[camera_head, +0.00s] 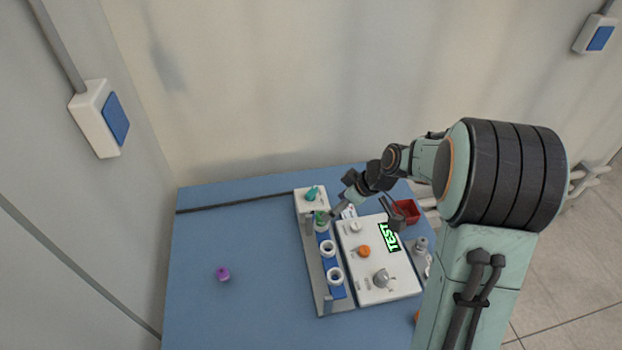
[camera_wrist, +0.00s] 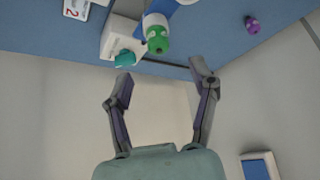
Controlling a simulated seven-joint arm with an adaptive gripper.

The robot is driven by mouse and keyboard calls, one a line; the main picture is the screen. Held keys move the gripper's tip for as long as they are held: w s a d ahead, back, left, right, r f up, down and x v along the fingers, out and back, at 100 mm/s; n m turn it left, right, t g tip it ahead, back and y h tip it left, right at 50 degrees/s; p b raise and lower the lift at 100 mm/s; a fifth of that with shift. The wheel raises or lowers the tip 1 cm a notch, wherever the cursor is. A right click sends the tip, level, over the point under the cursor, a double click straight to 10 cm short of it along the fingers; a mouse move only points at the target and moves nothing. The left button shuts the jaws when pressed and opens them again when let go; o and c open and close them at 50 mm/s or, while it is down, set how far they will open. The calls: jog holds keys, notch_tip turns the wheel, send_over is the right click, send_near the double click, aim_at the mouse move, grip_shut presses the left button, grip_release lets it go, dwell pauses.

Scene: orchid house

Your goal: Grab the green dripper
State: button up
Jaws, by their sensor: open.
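The green dripper (camera_wrist: 157,40) shows in the wrist view, green with a white ring around it, just beyond and between my fingertips. In the head view the green dripper (camera_head: 321,218) sits near the far end of a rack (camera_head: 312,262) with white rings. My gripper (camera_wrist: 163,78) is open, with nothing between its fingers. In the head view my gripper (camera_head: 340,208) is beside the rack's far end, close to the green dripper; I cannot tell whether it touches.
A teal piece (camera_wrist: 125,58) lies on the rack's white end block, close to the green dripper. A purple piece (camera_head: 223,274) stands on the open blue table (camera_head: 200,235) at left. A white panel with a TEST display (camera_head: 390,237) and a red container (camera_head: 407,211) are to the right.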

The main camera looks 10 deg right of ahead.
aim_at(321, 220)
jog(key=x, duration=0.6)
jog(key=shift+f, duration=0.25)
jog(key=c, duration=0.9)
